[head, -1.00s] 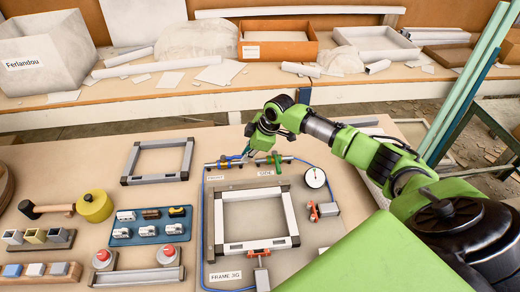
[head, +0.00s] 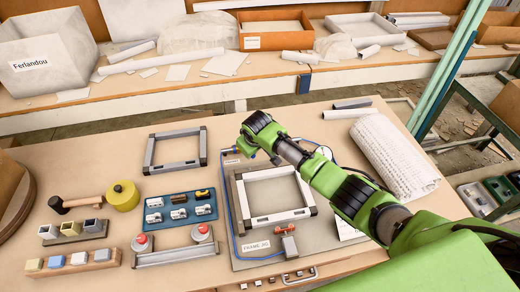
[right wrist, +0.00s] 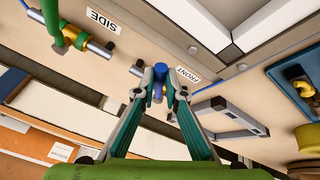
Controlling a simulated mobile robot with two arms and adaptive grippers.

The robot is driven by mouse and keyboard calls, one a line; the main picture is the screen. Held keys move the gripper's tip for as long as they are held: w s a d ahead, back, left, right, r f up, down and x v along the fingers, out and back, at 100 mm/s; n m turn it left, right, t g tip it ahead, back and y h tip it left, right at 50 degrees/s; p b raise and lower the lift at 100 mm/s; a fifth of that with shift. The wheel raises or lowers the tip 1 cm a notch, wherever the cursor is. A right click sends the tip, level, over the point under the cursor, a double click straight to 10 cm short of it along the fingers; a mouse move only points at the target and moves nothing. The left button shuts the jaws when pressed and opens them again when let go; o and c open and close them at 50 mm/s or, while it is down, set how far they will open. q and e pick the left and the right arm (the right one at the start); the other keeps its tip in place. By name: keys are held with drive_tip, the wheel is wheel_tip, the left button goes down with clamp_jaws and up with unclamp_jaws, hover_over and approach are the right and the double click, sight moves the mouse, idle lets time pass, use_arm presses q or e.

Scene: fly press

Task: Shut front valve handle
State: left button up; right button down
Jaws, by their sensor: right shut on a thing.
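My right gripper (right wrist: 158,95) has its two teal-and-grey fingers closed around the blue front valve handle (right wrist: 158,73), beside the FRONT label (right wrist: 188,75) in the right wrist view. The fingers hide part of the handle and the valve body, so I cannot tell its exact angle to the pipe. The green side valve handle (right wrist: 62,32) is apart at upper left, near the SIDE label (right wrist: 102,20). My left gripper is not in view.
The metal frame on the jig (head: 240,215) lies just in front of the valves. A second frame (head: 148,152) lies to the left. A blue hose (head: 231,212) runs along the jig's left side. A white roll (head: 425,172) lies right of my arm.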

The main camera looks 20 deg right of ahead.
drive_tip(key=shift+s+a+m, duration=0.15)
drive_tip(key=shift+a+m, duration=0.35)
drive_tip(key=shift+a, duration=0.05)
drive_tip(key=shift+a+m+h, duration=0.4)
drive_tip(key=shift+a+m, duration=0.1)
drive_tip(key=shift+m, duration=0.3)
drive_tip(key=shift+s+a+m, duration=0.1)
drive_tip(key=shift+a+m, duration=0.1)
drive_tip(key=shift+m, duration=0.2)
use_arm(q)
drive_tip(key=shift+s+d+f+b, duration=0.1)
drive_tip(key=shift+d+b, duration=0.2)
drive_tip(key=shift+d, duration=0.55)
use_arm(e)
drive_tip(key=shift+a+m+g+h, duration=0.3)
drive_tip(key=shift+a+m+h, duration=0.4)
drive_tip(key=shift+m, duration=0.4)
drive_tip(key=c, duration=2.1)
unclamp_jaws()
drive_tip(key=shift+a, duration=0.1)
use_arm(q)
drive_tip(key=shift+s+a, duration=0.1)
use_arm(e)
drive_tip(key=v, duration=1.2)
